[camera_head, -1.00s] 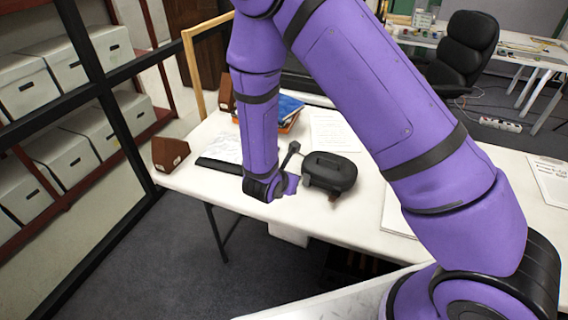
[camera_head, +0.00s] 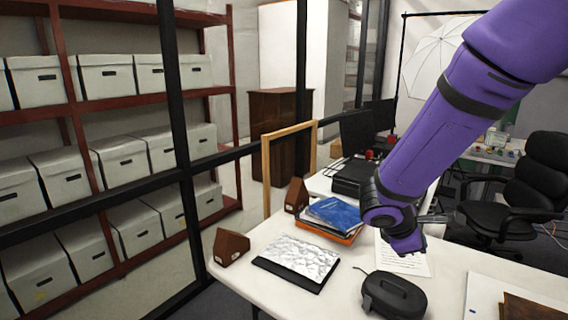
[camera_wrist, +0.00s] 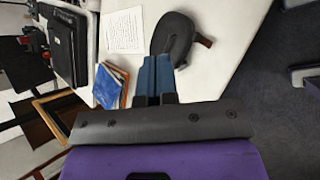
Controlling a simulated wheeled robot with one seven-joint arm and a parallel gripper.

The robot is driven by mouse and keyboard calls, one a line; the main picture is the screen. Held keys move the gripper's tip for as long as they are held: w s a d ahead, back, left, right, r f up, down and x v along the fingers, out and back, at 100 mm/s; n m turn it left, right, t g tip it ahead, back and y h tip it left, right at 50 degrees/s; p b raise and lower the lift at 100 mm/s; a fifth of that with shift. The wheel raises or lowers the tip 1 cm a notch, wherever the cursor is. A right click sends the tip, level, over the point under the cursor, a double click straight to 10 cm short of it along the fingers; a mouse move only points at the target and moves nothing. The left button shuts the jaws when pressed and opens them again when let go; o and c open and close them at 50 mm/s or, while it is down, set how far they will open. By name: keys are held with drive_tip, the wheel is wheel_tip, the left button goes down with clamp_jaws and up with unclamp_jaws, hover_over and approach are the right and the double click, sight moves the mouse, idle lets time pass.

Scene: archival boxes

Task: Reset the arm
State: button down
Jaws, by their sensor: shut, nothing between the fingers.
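My purple arm (camera_head: 445,125) comes in from the upper right of the head view and reaches down over the white table. Its wrist end hangs above the table, near the blue folders and the black case. In the wrist view my gripper (camera_wrist: 155,62) has its blue fingers together, with nothing held between them. Beyond the fingertips in that view lie the white tabletop and the black case (camera_wrist: 172,36). In the head view the fingers are not clear.
On the table (camera_head: 235,268) are a black case (camera_head: 393,296), a silver-covered pad (camera_head: 300,258), blue folders (camera_head: 335,212) and brown wooden blocks (camera_head: 231,246). Shelves with white boxes (camera_head: 106,73) stand left behind a black frame. A black office chair (camera_head: 510,190) stands right.

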drive_tip(key=s+d+r+m+t+y, duration=0.1)
drive_tip(key=s+r+m+y, duration=0.7)
drive_tip(key=s+r+m, duration=0.6)
drive_tip(key=s+r, duration=0.3)
drive_tip(key=s, duration=0.4)
drive_tip(key=shift+s+d+r+t, duration=0.15)
drive_tip(key=shift+d+r+t, duration=0.2)
drive_tip(key=shift+t, duration=0.05)
drive_tip(key=c, duration=1.8)
unclamp_jaws()
drive_tip(key=shift+c, duration=0.2)
